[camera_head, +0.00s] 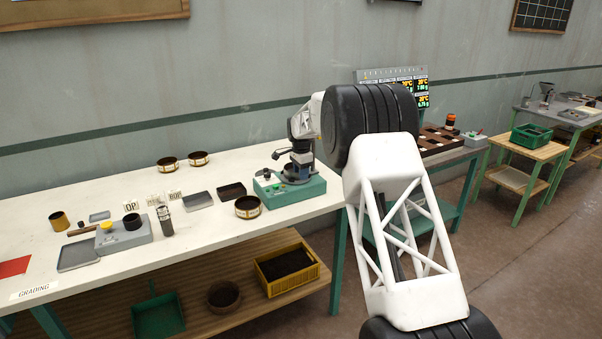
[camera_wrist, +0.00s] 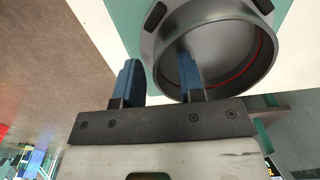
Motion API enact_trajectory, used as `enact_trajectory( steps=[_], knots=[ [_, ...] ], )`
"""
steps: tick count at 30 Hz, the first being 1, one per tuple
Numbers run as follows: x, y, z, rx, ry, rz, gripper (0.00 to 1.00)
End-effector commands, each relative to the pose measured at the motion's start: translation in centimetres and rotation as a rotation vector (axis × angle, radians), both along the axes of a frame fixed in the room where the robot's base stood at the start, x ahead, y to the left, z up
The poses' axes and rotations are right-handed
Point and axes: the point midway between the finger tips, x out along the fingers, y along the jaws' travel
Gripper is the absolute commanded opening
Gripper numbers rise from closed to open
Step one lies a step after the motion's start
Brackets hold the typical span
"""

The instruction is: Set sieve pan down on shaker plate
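A round grey metal pan (camera_wrist: 232,77) with a red line around its inner wall fills the top of the wrist view; I take it to be the sieve pan. My gripper (camera_wrist: 158,60) has its two blue fingers apart: one over the inside of the pan, the other outside its left wall. A strip of teal shows between the outer finger and the wall, so the gripper looks open. In the head view, my gripper (camera_head: 301,155) is low over the teal shaker (camera_head: 310,188). The shaker plate is hidden there, and I cannot tell whether the pan rests on it.
Brass-rimmed pans (camera_head: 248,207) stand on the white bench (camera_head: 110,196), one close left of the shaker and two (camera_head: 167,163) at the back. Dark trays (camera_head: 232,191) and a grey scale (camera_head: 125,233) lie further left. A display panel (camera_head: 405,82) stands behind my arm.

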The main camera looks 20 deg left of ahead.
Motion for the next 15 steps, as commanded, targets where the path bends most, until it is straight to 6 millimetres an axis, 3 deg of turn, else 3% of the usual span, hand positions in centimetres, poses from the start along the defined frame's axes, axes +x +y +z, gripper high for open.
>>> enact_trajectory(
  steps=[8, 15],
  knots=[
    [0.0, 0.0, 0.0, -0.001, 0.001, 0.0, 0.36],
    [0.0, 0.0, 1.5, 0.001, -0.001, 0.0, 0.36]
  ],
)
